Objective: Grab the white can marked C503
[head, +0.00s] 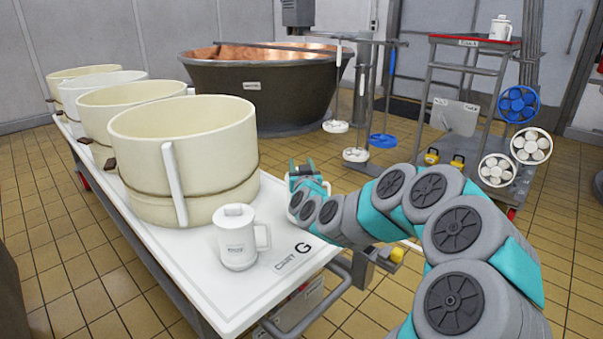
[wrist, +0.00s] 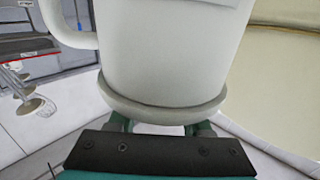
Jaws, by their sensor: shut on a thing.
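In the head view a white lidded can (head: 238,240) with a side handle stands upright on a white cart (head: 200,285) marked CART G. Its small label is too small to read. My gripper (head: 308,178) shows as a teal end to the right of and behind this can, past its handle. In the wrist view a white can (wrist: 160,50) with a handle at left fills the upper middle. Its rounded rim hides the fingertips of my gripper (wrist: 160,127), which is shut on it. The head view does not make this contact clear.
Several cream vats (head: 185,155) line the cart behind the can. A copper vat (head: 260,95) stands behind. A hanging rack (head: 370,90) and a red-topped trolley (head: 475,42) with another white can (head: 500,27) are at right. Tiled floor (head: 325,290) shows between.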

